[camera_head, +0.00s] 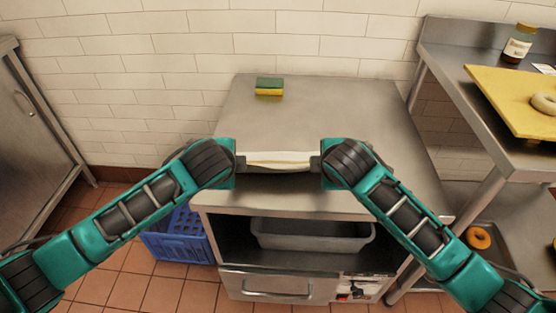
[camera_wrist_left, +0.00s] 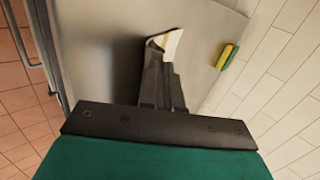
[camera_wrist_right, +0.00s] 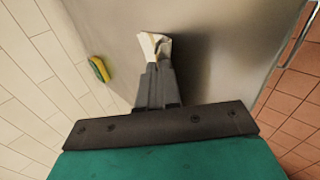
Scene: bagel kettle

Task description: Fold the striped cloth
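The cloth (camera_head: 278,160) is a pale cream strip stretched between my two grippers above the front part of the steel counter (camera_head: 315,110). Its stripes hardly show from here. My left gripper (camera_head: 241,162) is shut on the cloth's left end, and my right gripper (camera_head: 315,163) is shut on its right end. In the left wrist view, a bit of cloth (camera_wrist_left: 166,42) sticks out past the closed fingers (camera_wrist_left: 160,68). In the right wrist view, a cloth corner (camera_wrist_right: 154,46) shows likewise at the closed fingertips (camera_wrist_right: 157,68). Most of the cloth is seen edge-on.
A green and yellow sponge (camera_head: 269,87) lies at the counter's back left. A grey bin (camera_head: 312,236) sits on the shelf below, and a blue crate (camera_head: 180,240) is on the floor. A side table at right holds a yellow board (camera_head: 510,92), a bagel (camera_head: 544,103) and a jar (camera_head: 519,43).

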